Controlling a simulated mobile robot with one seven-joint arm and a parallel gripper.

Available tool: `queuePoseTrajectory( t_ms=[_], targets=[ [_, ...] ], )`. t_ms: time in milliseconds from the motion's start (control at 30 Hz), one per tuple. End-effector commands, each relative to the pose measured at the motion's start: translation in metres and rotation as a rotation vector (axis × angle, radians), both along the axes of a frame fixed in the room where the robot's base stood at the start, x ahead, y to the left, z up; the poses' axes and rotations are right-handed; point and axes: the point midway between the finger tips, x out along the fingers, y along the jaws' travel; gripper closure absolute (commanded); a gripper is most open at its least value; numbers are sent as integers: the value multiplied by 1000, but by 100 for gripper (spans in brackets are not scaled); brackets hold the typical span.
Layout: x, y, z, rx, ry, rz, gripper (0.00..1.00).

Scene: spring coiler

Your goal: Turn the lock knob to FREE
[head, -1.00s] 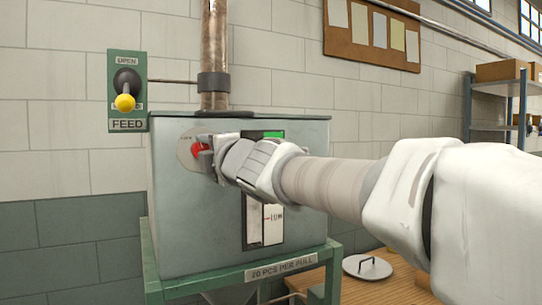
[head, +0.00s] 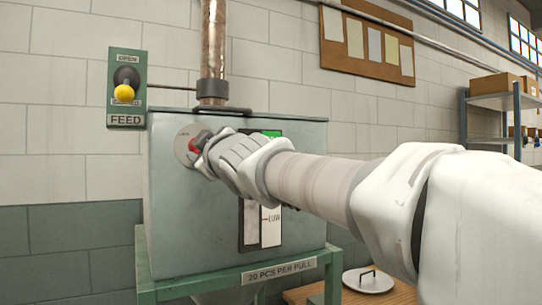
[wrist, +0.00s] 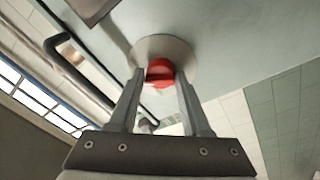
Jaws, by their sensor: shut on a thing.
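The red lock knob (head: 195,146) sits on a round pale plate (head: 183,144) on the upper left of the grey-green machine's front. In the wrist view the red knob (wrist: 160,73) lies between the two finger ends, in front of its round plate (wrist: 163,52). My gripper (head: 201,150) is shut on the knob, reaching in from the right. It shows in the wrist view (wrist: 160,84) with a finger on each side of the red part. My gripper hides part of the knob and plate in the head view. The lettering on the plate is too small to read.
The machine's grey box (head: 190,225) stands on a green frame labelled 20 PCS PER PULL (head: 280,269). A FEED lever with a yellow ball (head: 124,93) is at the left. A copper pipe (head: 213,45) rises above.

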Motion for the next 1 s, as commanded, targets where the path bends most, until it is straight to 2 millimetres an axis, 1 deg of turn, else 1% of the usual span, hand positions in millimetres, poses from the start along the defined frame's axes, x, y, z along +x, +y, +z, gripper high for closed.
queuePoseTrajectory(
  t_ms=[33,1000],
  targets=[
    [1,1,-7,6,15,-1,100],
    [1,2,-8,196,134,-2,100]
  ],
)
